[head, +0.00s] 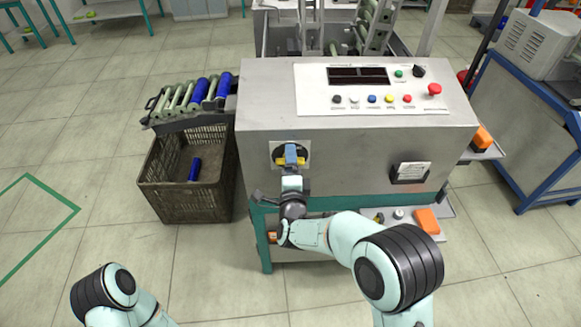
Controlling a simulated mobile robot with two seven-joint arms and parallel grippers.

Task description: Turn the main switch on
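The main switch (279,149) is on the front of the grey machine cabinet, at its left side. It has a pale square plate, a dark round face and yellow parts. My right gripper (291,155) is in front of the switch, at the yellow part, and covers its middle. Whether the fingers are closed on it or only touch it cannot be told. The switch's exact angle is partly hidden. My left arm shows only at the bottom left; its gripper is out of view.
The sloped control panel (312,98) above has several coloured buttons, a dark display (357,75) and a red mushroom button (435,89). A brown crate (160,197) holding a blue bobbin (194,169) stands left. A blue-framed bench (520,140) is at right. Floor at left is clear.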

